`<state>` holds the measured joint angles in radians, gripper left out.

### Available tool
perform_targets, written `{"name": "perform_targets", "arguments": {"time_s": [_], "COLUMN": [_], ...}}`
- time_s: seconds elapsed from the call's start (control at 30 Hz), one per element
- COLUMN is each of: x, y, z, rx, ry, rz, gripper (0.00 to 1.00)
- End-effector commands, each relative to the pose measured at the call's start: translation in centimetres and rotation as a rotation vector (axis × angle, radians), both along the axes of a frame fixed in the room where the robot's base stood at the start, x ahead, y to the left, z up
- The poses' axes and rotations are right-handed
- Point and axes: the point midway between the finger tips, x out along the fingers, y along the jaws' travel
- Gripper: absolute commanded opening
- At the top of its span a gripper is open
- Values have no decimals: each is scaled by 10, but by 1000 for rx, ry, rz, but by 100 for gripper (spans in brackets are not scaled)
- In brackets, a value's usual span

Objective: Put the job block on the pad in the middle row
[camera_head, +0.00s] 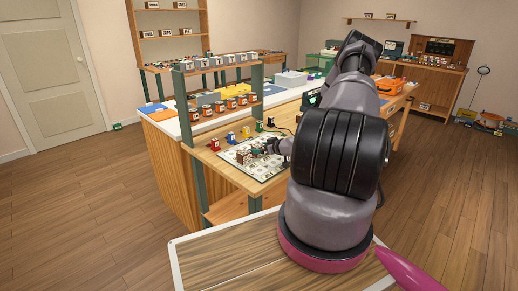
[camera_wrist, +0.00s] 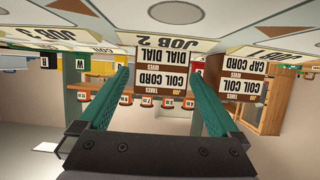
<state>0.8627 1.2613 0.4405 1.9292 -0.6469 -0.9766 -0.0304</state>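The wrist view is upside down. A brown job block (camera_wrist: 160,84) with cream labels "COIL CORD" and "DIAL DIAL" stands by the "JOB 2" lettering of the white board (camera_wrist: 215,43). It appears between the fingertips of my gripper (camera_wrist: 162,72), with gaps at both sides. My green fingers are apart. A second brown job block (camera_wrist: 238,86), "COIL COIL" and "CAP CORD", stands by "JOB 1". In the head view, my gripper (camera_head: 281,147) is low at the right of the board (camera_head: 262,173); small blocks there are unreadable.
A bare table strip lies in front of the board. Green and red pieces show beside it in the wrist view.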

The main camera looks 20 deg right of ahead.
Motion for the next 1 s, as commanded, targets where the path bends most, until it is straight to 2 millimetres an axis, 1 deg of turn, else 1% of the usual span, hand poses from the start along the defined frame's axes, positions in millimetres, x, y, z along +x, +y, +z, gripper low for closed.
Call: {"name": "perform_targets", "arguments": {"time_s": [0.2, 0.3, 0.37, 0.47, 0.7, 0.8, 0.9, 1.0], "x": [0, 0, -6, -19, -65, -82, -93, -101], "y": [0, 0, -3, -8, -25, -30, -35, -37], "z": [0, 4, 5, 12, 32, 39, 44, 47], "rx": [0, 0, 0, 0, -1, 0, 0, 0], "ry": [0, 0, 1, 1, 2, 1, 1, 0], "rz": [0, 0, -1, -2, -3, -2, -2, 0], "gripper": [97, 97, 97, 97, 97, 97, 97, 97]}}
